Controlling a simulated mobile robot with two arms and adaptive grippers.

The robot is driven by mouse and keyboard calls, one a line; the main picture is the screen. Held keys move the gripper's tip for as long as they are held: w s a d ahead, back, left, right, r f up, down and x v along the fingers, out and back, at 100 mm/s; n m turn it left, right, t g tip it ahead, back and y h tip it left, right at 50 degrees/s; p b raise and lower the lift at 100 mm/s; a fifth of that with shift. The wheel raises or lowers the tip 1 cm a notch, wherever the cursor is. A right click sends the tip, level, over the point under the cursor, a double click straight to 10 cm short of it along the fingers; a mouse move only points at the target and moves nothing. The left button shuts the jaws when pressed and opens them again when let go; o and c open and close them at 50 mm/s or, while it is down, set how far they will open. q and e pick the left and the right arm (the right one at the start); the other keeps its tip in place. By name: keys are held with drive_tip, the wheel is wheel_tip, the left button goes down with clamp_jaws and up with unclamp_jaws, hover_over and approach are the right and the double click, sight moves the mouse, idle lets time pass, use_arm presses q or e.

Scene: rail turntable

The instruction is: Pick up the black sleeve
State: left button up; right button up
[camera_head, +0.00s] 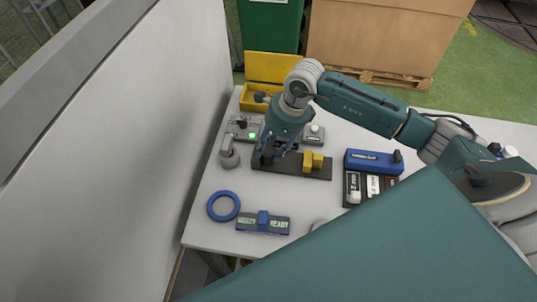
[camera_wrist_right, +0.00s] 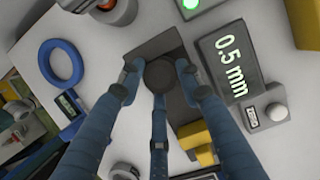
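The black sleeve (camera_wrist_right: 160,76) looks like a short dark round piece standing on a dark base plate (camera_head: 318,174). In the head view it is mostly hidden behind my right gripper (camera_head: 268,158), which points down over the left end of the plate. In the right wrist view the fingers of my right gripper (camera_wrist_right: 160,80) are spread around the sleeve, with small gaps visible at its sides. I see no clear contact. A yellow block (camera_head: 312,161) sits on the plate to the right of the gripper. My left gripper is not in view.
A blue ring (camera_head: 224,206) and a small display box (camera_head: 263,222) lie toward the front left. A grey device with a green light (camera_head: 252,135) stands behind. A blue box (camera_head: 372,162) stands right, a yellow bin (camera_head: 259,97) at the back. A tall pale panel (camera_head: 150,130) borders the table's left.

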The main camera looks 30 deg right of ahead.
drive_tip(key=shift+r, duration=0.1)
clamp_jaws()
drive_tip(key=shift+w, duration=0.1)
drive_tip(key=shift+r, duration=0.1)
